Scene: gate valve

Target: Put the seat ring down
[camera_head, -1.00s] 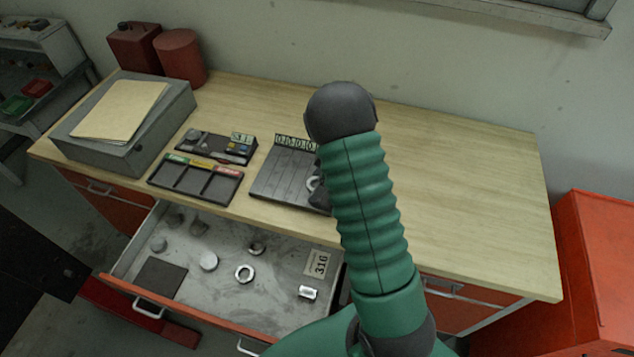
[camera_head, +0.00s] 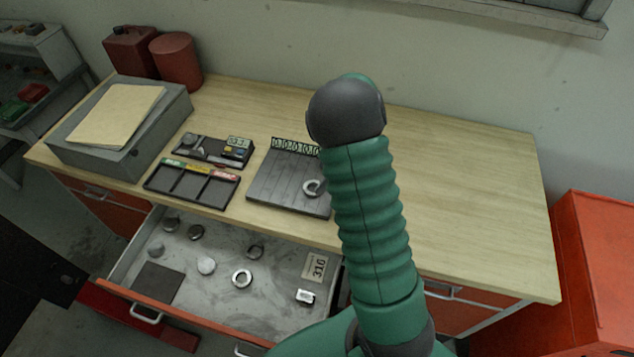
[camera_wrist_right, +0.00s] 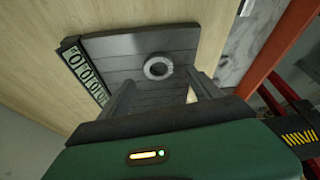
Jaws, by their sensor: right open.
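The pale metal seat ring (camera_head: 312,187) lies flat on the right part of a dark grooved plate (camera_head: 275,185) on the bench. In the right wrist view the ring (camera_wrist_right: 158,67) rests on the same plate (camera_wrist_right: 180,40), with its hole visible. My right gripper (camera_wrist_right: 160,80) is open, its two fingers apart and empty. The ring shows beyond the gap between the fingers, apart from them. In the head view my green right arm hides this gripper and covers the plate's right edge. My left gripper is not in view.
An open drawer (camera_head: 225,305) below holds another ring (camera_head: 242,278), several small metal parts and a label reading 316 (camera_head: 316,267). A three-compartment tray (camera_head: 190,186) and a grey box (camera_head: 85,155) stand left of the plate. The bench's right side is clear.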

